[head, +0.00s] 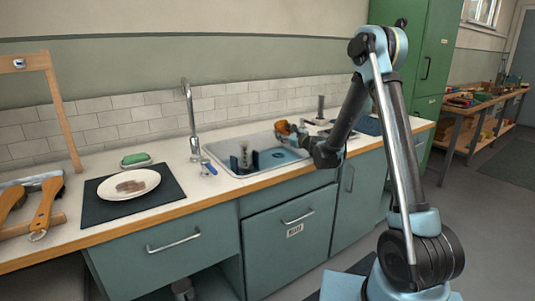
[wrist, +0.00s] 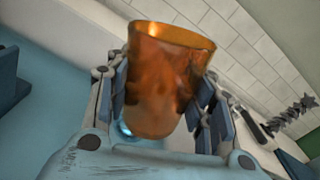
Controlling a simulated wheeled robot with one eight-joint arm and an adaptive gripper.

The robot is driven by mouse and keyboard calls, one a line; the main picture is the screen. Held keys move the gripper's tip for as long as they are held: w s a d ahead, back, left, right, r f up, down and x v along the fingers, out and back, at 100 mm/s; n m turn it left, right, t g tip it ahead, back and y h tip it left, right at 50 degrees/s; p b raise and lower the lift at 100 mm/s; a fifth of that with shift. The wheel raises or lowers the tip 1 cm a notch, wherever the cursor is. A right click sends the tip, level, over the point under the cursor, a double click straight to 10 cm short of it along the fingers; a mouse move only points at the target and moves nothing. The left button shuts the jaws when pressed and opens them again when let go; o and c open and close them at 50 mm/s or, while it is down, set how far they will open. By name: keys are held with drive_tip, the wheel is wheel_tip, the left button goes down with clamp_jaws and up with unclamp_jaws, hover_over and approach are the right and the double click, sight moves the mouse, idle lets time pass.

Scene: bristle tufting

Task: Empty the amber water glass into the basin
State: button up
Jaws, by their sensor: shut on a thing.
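The amber water glass (wrist: 165,85) stands between my gripper's pads in the wrist view, with its rim away from the palm. In the head view the glass (head: 284,128) is small and looks tilted to the left, above the right part of the basin. My gripper (head: 297,134) is shut on it; in the wrist view the fingers of my gripper (wrist: 166,96) press it from both sides. I cannot tell whether water is inside. The basin (head: 226,160) is sunk in the counter, with a pale blue floor and dark blue upright pieces (head: 269,158) in it.
The tap (head: 191,120) rises behind the basin's left end. A white plate (head: 128,184) with a brown smear lies on a dark mat left of the basin. A green sponge (head: 136,159) on a dish and wooden-handled brushes (head: 45,205) are further left.

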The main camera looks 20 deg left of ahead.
drive_tip(key=shift+w+d+f+m+b, duration=0.2)
drive_tip(key=shift+w+m, duration=0.05)
drive_tip(key=shift+m, duration=0.3)
drive_tip(key=shift+w+d+f+m+b, duration=0.15)
drive_tip(key=shift+w+d+m, duration=0.1)
drive_tip(key=shift+m, duration=0.3)
drive_tip(key=shift+w+d+r+m+b, duration=0.1)
drive_tip(key=shift+w+r+m+b, duration=0.1)
drive_tip(key=shift+m, duration=0.3)
drive_tip(key=shift+w+d+r+m+b, duration=0.1)
drive_tip(key=shift+r+m, duration=0.05)
drive_tip(key=shift+m, duration=0.35)
drive_tip(key=shift+w+d, duration=0.1)
